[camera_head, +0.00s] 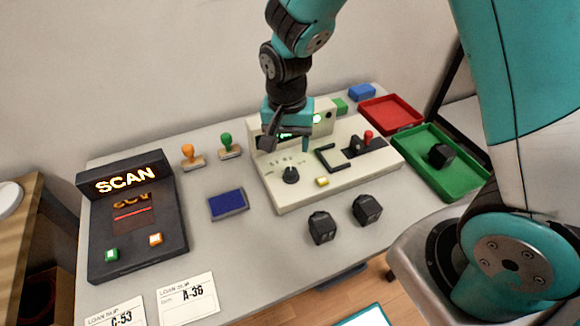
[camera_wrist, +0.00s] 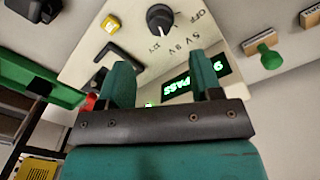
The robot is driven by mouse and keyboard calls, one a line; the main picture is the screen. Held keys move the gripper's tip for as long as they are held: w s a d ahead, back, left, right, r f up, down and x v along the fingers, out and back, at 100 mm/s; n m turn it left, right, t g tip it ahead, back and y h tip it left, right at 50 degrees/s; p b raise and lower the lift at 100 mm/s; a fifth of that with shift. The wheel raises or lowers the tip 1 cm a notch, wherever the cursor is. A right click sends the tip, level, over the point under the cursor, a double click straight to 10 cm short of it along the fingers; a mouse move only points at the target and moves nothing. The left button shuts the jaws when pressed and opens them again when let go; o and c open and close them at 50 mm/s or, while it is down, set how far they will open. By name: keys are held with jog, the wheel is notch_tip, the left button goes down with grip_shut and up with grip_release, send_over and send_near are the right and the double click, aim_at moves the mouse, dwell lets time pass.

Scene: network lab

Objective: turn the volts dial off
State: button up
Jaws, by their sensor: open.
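My gripper (camera_head: 287,145) is open and empty, above and behind the dial, in front of the lit green display. In the wrist view the fingers of my gripper (camera_wrist: 162,80) stand apart, with the display (camera_wrist: 190,84) partly hidden behind them. Neither finger touches the dial.
Right of the dial are a yellow button (camera_head: 322,182) and a red-knobbed lever (camera_head: 368,137). Black blocks (camera_head: 322,227) stand in front of the box. A green tray (camera_head: 465,170), a red tray (camera_head: 385,117), a blue pad (camera_head: 228,204) and a SCAN unit (camera_head: 133,225) surround it.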

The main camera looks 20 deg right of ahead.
aim_at(291, 171)
notch_tip(291, 171, down, 9)
jog(key=shift+s+d+r, duration=0.1)
dwell(0.3)
jog(key=c, duration=0.9)
